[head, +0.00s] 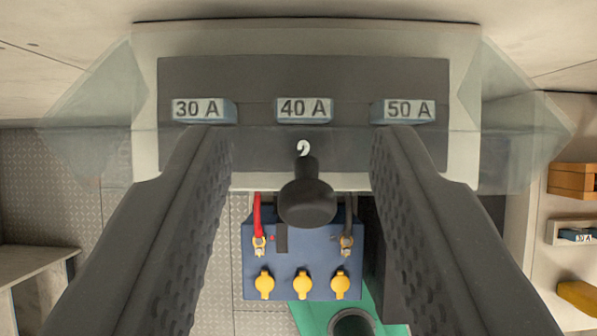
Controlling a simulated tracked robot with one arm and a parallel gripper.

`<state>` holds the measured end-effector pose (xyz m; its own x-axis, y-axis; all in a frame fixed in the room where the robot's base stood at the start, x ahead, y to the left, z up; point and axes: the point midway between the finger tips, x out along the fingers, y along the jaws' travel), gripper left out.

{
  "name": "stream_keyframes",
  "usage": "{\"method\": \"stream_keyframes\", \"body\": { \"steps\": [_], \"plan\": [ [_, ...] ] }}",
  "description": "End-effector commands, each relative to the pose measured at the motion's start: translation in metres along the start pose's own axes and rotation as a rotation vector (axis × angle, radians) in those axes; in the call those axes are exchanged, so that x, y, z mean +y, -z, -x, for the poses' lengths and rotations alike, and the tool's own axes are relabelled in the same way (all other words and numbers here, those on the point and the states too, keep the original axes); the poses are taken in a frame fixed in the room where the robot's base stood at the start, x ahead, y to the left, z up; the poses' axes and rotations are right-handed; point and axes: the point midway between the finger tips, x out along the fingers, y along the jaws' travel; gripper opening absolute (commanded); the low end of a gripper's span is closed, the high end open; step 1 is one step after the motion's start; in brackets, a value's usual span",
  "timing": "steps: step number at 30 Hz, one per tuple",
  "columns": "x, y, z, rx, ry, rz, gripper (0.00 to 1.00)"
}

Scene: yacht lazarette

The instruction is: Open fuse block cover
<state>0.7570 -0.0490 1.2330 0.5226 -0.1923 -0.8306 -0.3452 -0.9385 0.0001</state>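The fuse block (303,75) is a dark panel on a pale backing, with fuses marked 30 A (204,109), 40 A (304,109) and 50 A (403,110) in a row. A clear fuse block cover (525,125) spreads in front of it and past both sides. A black round knob (306,203) on a short stem stands at its lower middle and seems to be fixed to the cover. My gripper (301,140) is open, one finger on each side of the knob, with a visible gap on both sides. The fingertips overlap the panel's lower part in the picture.
Below is a blue battery (290,255) with red and dark cables and yellow caps, near a green surface (375,310). At right, a shelf holds an orange box (573,181), a tray (556,229) with a fuse and a yellow object (580,295).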

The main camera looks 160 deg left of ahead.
Motion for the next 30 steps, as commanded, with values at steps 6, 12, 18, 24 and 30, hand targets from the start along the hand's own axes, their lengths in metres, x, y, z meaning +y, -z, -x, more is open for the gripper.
{"method": "stream_keyframes", "body": {
  "steps": [6,12,18,24,30],
  "plan": [
    [0.0,0.0,0.001,0.001,-0.001,0.0,0.38],
    [0.0,0.001,0.014,0.003,0.0,0.0,0.38],
    [-0.001,0.001,0.05,0.004,0.0,0.0,0.38],
    [-0.002,0.001,0.091,0.004,0.002,0.0,0.38],
    [-0.002,0.002,0.121,0.004,0.002,0.002,0.38]
  ]
}}
